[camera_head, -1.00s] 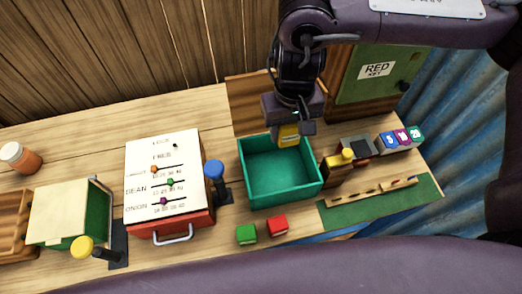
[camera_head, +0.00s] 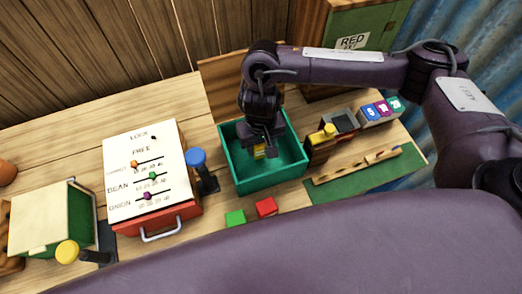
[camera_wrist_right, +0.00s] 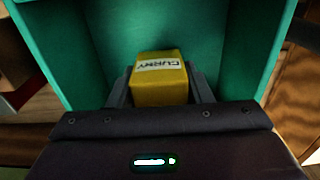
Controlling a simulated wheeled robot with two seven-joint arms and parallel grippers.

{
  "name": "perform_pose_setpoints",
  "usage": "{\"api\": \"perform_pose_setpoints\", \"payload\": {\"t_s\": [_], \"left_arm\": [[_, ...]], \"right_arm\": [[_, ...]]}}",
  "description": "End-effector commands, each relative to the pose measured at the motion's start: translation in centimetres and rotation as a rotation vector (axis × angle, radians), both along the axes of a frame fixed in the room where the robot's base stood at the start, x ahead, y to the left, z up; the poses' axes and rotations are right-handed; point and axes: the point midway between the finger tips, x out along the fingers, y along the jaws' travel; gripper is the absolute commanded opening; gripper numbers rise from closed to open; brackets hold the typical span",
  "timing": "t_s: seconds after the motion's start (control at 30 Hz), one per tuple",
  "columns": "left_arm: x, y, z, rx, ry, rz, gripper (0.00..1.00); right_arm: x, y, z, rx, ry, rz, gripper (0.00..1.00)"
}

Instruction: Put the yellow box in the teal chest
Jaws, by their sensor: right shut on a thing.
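The teal chest (camera_head: 240,182) stands open on the table, its wooden lid (camera_head: 222,92) raised at the back. My right gripper (camera_head: 262,150) reaches down into the chest from above. It is shut on the yellow box (camera_head: 259,154), which is inside the chest walls. In the right wrist view the yellow box (camera_wrist_right: 160,88) sits between the fingers with a white label reading "CURRY", and the teal walls (camera_wrist_right: 85,50) surround it. I cannot tell whether the box touches the chest floor. My left gripper is not in view.
A red slider box (camera_head: 160,222) and a blue-knobbed lever (camera_head: 197,160) stand left of the chest. Green (camera_head: 235,218) and red (camera_head: 266,207) cubes lie in front. A yellow-knobbed wooden block (camera_head: 322,140) stands close to its right, beside a green mat (camera_head: 372,178).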

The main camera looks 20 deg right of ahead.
Motion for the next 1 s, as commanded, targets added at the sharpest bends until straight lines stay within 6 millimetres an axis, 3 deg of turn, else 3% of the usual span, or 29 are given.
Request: {"api": "perform_pose_setpoints", "payload": {"t_s": [0.1, 0.2, 0.63, 0.67, 0.8, 1.0], "left_arm": [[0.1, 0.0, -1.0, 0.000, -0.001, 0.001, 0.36], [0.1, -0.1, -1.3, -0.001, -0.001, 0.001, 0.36], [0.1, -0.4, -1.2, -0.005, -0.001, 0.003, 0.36], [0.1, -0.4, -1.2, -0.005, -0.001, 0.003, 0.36], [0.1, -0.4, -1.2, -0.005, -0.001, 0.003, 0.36], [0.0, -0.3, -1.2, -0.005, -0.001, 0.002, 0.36]], "right_arm": [[-0.1, 0.0, -2.3, 0.001, 0.005, -0.002, 0.21], [-0.1, 0.0, -3.3, 0.001, 0.004, -0.002, 0.21], [-0.1, 0.0, -3.7, 0.000, 0.002, 0.000, 0.21], [0.0, 0.0, -3.7, 0.000, 0.002, 0.000, 0.48], [0.0, 0.0, -3.6, 0.000, 0.001, 0.000, 0.66], [0.0, 0.0, -3.6, 0.000, 0.001, 0.000, 0.67]]}}
